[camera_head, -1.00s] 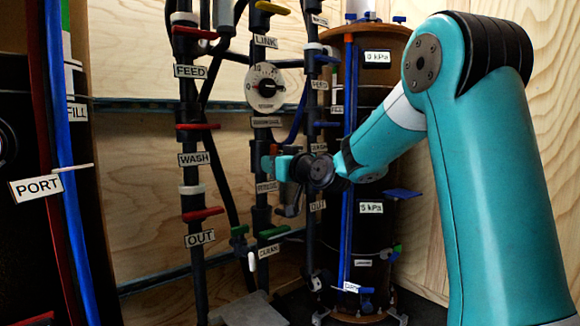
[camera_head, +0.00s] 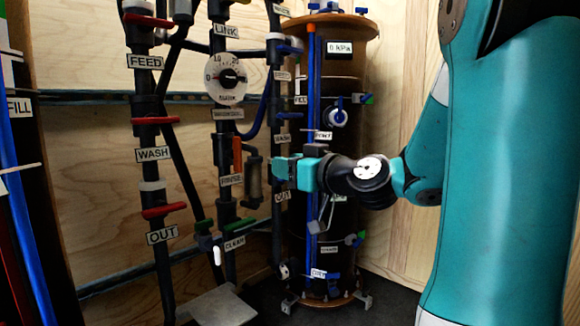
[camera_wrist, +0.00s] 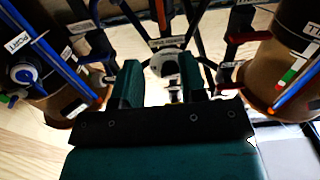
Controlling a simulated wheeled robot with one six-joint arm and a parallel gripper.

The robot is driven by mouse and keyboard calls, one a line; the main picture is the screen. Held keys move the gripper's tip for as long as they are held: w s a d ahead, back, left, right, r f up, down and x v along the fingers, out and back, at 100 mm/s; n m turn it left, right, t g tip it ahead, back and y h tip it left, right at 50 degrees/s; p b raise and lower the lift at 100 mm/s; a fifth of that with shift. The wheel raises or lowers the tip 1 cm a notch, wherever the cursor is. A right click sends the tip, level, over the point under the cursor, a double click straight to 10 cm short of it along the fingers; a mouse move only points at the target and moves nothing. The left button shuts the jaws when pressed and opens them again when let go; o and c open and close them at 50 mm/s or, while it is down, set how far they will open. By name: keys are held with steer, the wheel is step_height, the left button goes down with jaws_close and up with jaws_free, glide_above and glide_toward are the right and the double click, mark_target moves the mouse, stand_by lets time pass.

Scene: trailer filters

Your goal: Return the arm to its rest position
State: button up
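My arm is teal with dark joints. It comes down the right side of the head view and folds back to the left at wrist height. My gripper (camera_head: 296,172) points left, in front of the right-hand pipe and the dark column, with free air around it as far as I can tell. In the wrist view my gripper (camera_wrist: 162,80) shows two teal fingers standing apart with nothing held between them. A round white gauge lies beyond the gap. The far side of the gripper is hidden in the head view.
A tall dark column (camera_head: 345,225) with a brown top stands behind my wrist. Black pipes with red, green and blue valve handles, and a white gauge (camera_head: 226,78), are to the left. A blue pipe (camera_head: 18,215) is at the left edge. A grey plate (camera_head: 218,306) lies low in front.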

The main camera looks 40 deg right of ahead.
stand_by(0.5)
steer(key=s+a+n+g+y+p, duration=0.25)
steer(key=a+g+y+p, duration=0.2)
steer(key=a, duration=0.65)
steer(key=s+a+n+g+y+p, duration=0.25)
steer(key=a+g+p, duration=0.35)
steer(key=a, duration=0.5)
steer(key=s+a+r+n+g+h+p, duration=0.1)
steer(key=s+a+g+h+p, duration=0.2)
steer(key=s, duration=0.4)
steer(key=s+a+r+n+g+p, duration=0.1)
steer(key=s+a+g+p, duration=0.1)
steer(key=s+g+p, duration=0.3)
step_height(320, 180, up, 38)
steer(key=s+p, duration=0.1)
steer(key=p, duration=3.5)
steer(key=shift+s+m, duration=0.2)
steer(key=shift+m, duration=0.1)
steer(key=shift+f+t, duration=0.1)
steer(key=shift+t, duration=0.15)
